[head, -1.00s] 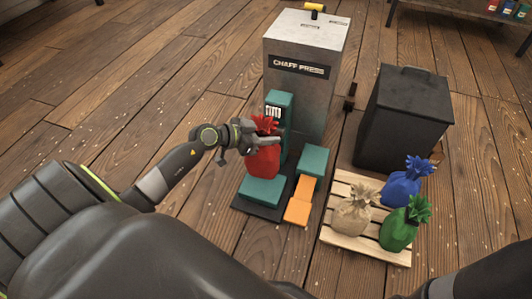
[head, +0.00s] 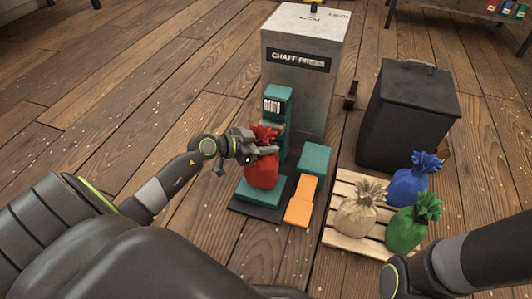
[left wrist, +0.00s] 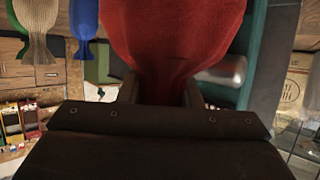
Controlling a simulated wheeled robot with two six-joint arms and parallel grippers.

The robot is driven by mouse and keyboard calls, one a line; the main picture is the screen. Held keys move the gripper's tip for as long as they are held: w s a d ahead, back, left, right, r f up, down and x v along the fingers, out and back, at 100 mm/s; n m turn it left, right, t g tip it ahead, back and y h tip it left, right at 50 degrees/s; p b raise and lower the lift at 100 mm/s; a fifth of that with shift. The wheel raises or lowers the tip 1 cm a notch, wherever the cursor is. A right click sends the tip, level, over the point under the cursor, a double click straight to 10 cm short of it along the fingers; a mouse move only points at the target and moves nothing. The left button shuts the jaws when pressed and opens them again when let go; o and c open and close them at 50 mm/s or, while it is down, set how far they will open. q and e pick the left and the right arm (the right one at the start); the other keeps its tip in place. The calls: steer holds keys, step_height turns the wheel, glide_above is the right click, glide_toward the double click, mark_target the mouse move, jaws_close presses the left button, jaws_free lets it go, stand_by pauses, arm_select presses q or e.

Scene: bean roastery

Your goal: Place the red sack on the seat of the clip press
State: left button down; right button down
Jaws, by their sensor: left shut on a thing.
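The red sack (head: 262,172) is upright at the teal clip press (head: 278,115), over the press's low teal seat (head: 260,191). Its base looks at or just above the seat; I cannot tell whether it touches. My left gripper (head: 262,150) is shut on the sack's gathered neck. In the left wrist view the red sack (left wrist: 175,35) fills the top middle, its neck between the fingers. My right gripper is not in view; only part of my right arm shows at the lower right of the head view.
A wooden pallet (head: 341,246) right of the press holds a tan sack (head: 357,212), a blue sack (head: 412,182) and a green sack (head: 406,230). An orange pedal (head: 301,203) lies beside the seat. A grey chaff press (head: 300,75) and a black bin (head: 410,115) stand behind.

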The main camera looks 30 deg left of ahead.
mark_target(264, 175)
arm_select(q)
step_height(264, 175, down, 2)
steer(key=shift+f+b, duration=0.2)
steer(key=shift+b, duration=0.75)
steer(key=shift+r, duration=0.1)
steer(key=c, duration=1)
jaws_free()
steer(key=shift+f, duration=0.2)
steer(key=shift+c, duration=0.2)
